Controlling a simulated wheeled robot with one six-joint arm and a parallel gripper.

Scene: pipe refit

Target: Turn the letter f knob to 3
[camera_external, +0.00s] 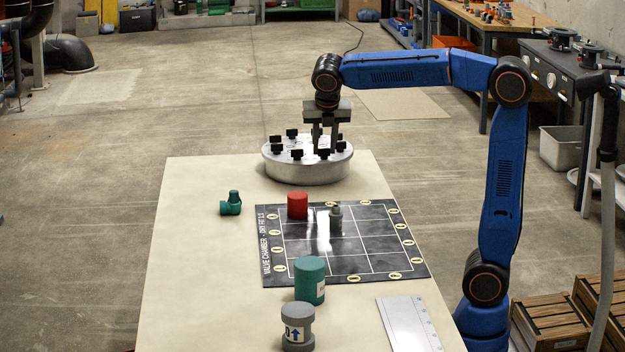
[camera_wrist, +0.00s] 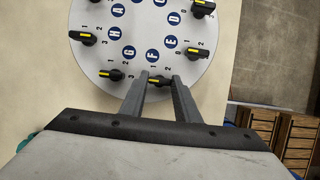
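A round metal disc (camera_external: 312,171) carries several black knobs with yellow marks around its rim and blue letter badges inside them. The letter F badge (camera_wrist: 152,56) shows in the wrist view, and the letter f knob (camera_wrist: 159,80) is just beyond it. Its yellow mark points left. The numbers beside this knob are partly hidden by my fingers. My gripper (camera_wrist: 161,78) is over the disc's near edge with its fingers apart, one on each side of the f knob. It also shows in the external view (camera_external: 325,150). I cannot tell if the fingers touch the knob.
The neighbouring G knob (camera_wrist: 111,74) is close to my left finger; the E knob (camera_wrist: 196,52) is right of my right finger. A black grid board (camera_external: 345,255) with a red cylinder (camera_external: 297,206) lies nearer on the table. A green fitting (camera_external: 231,204) stands to the left.

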